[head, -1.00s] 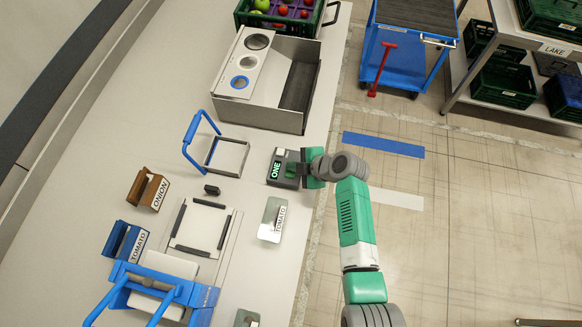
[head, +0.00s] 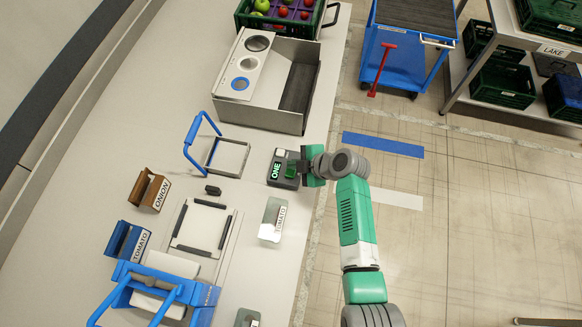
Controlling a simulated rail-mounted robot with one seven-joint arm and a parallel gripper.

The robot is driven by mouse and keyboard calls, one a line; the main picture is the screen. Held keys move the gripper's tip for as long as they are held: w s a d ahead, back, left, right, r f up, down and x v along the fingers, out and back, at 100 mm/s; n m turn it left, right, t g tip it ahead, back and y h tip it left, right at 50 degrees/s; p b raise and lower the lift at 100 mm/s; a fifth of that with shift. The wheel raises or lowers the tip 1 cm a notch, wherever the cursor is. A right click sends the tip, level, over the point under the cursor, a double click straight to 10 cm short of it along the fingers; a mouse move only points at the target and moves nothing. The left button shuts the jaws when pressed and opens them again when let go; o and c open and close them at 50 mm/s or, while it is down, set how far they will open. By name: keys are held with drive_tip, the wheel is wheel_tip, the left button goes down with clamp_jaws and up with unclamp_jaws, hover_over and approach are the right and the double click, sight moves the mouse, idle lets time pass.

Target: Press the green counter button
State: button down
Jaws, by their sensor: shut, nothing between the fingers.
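The counter (head: 280,180) is a small dark grey box near the table's right edge, with a display reading "ONE" in green. A green button (head: 291,170) shows on its top right side. My gripper (head: 299,167) is shut and empty, at the right side of the counter, with its fingertips close to the button. I cannot tell whether they touch it.
A blue-handled frame (head: 229,157) stands left of the counter. A grey bin unit (head: 270,115) stands above.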

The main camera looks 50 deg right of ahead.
drive_tip(key=shift+r+p, duration=1.55)
drive_tip(key=shift+r, duration=1)
